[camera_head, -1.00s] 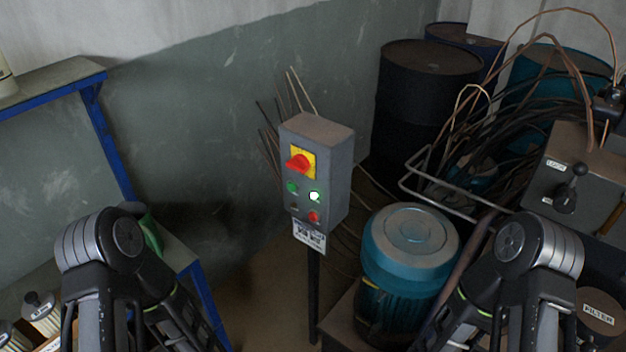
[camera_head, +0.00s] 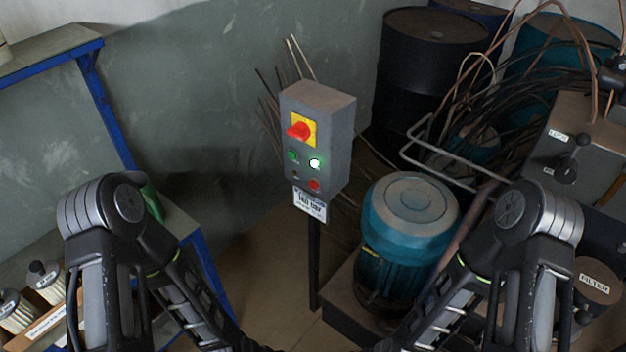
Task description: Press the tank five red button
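A grey control box (camera_head: 336,135) stands on a thin black post near the middle of the view. Its front has a red rotary switch (camera_head: 300,131) on a yellow plate, a green button (camera_head: 292,156), a lit white-green lamp (camera_head: 315,163), a small dark knob (camera_head: 295,175) and a red button (camera_head: 314,185) at the lower right. A white label (camera_head: 310,204) hangs below; its text is too blurred to read surely. My two arms come in at the lower left and lower right. Neither gripper shows; both are below the frame's edge.
A teal motor (camera_head: 409,225) stands right of the post, with a bent metal rail and tangled cables behind it. Dark barrels (camera_head: 430,60) stand at the back. A blue-framed shelf (camera_head: 95,75) is at the left. A grey machine with levers (camera_head: 577,150) is at the right.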

